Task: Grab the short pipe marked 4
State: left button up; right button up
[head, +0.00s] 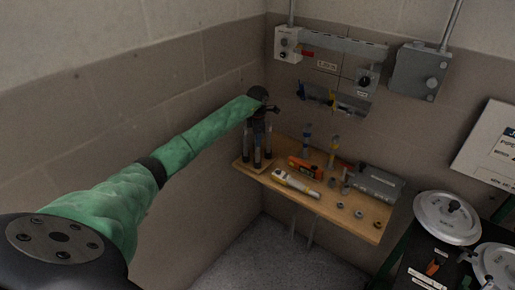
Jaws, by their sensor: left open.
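My left arm reaches in from the left in a green sleeve. Its dark gripper (258,138) points down over the far left end of the wooden bench (322,207), above or among dark upright pieces on a small wooden block (241,165). The gripper is open; its fingers blend with the dark pieces, so I cannot tell whether it touches any of them. Small grey pipe pieces (358,214) stand on the right part of the bench. No mark 4 is readable, so I cannot tell which piece bears it. My right gripper is out of view.
A white-and-yellow tool (297,184), an orange level (304,165) and a grey box (376,183) lie on the bench. Wall fixtures (331,42) and a grey junction box (419,70) are above. Round metal lids (447,217) are at lower right.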

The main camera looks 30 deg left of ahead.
pick_arm(q)
grip_shut()
dwell(0.4)
